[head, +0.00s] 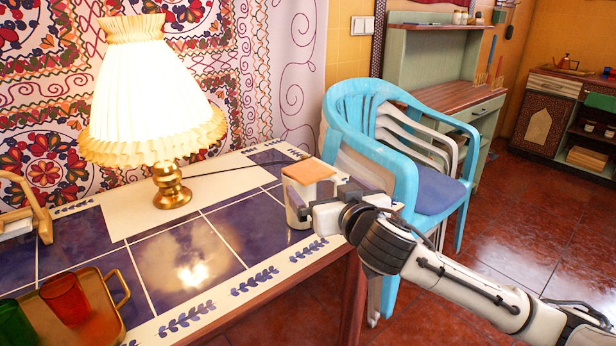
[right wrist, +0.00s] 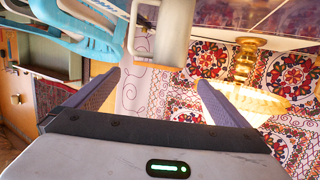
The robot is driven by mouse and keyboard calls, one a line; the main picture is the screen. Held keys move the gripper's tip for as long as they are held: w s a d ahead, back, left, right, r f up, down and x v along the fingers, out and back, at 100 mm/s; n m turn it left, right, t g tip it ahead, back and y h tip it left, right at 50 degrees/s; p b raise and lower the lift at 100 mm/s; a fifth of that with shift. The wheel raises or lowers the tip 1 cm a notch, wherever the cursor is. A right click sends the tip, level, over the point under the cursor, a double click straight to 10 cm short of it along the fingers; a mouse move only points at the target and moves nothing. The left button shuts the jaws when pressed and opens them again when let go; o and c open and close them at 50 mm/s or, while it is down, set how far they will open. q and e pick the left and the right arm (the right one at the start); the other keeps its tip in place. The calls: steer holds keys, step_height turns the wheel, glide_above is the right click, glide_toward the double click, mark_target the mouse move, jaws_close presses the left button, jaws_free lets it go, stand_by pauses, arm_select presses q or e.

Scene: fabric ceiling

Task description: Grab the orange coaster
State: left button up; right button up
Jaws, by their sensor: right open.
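The orange coaster (head: 308,171) is a flat square lying on top of a pale canister (head: 297,205) at the right end of the tiled table. My right gripper (head: 325,194) is at the right side of the canister, close to the coaster and partly in front of the canister. In the right wrist view its two fingers (right wrist: 158,84) are spread apart with nothing between them. The canister (right wrist: 158,40) appears upside down there, beyond the fingertips. My left gripper is not in view.
A lit lamp (head: 150,110) stands at the back of the table (head: 190,262). A tray (head: 98,318) with a red cup (head: 65,297) and a green cup (head: 15,325) is at the front left. The table's middle is clear.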

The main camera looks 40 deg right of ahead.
mark_target(312, 175)
steer(key=x, duration=0.4)
steer(key=shift+d+r, duration=0.1)
steer(key=shift+r, duration=0.25)
steer(key=shift+f+x, duration=0.2)
steer(key=shift+x, duration=2.95)
steer(key=c, duration=1.4)
